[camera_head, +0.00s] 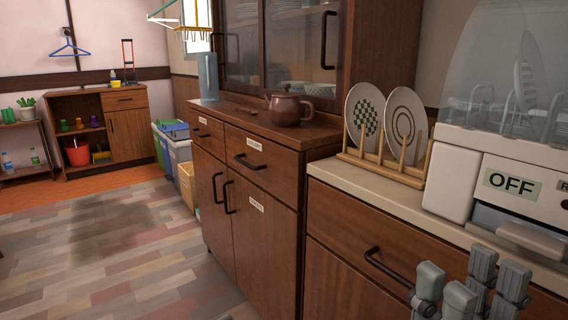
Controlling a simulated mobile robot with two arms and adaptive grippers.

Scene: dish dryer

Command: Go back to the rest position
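My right gripper (470,287) shows at the bottom right edge of the head view, with its grey fingers pointing up. It is in front of the drawer of the right-hand counter (325,170), below the dish dryer (460,165). A gap shows between the fingers, and nothing is seen held there. The gripper's base and the rest of the arm are cut off by the frame edge. My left gripper is not in view. The dryer has a clear dome and an "OFF" label.
A wooden rack (352,157) with two patterned plates stands on the counter left of the dryer. A brown teapot (287,108) sits on the wooden cabinet (285,168). Bins (180,150) stand beyond it. The tiled floor (130,270) at left is clear.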

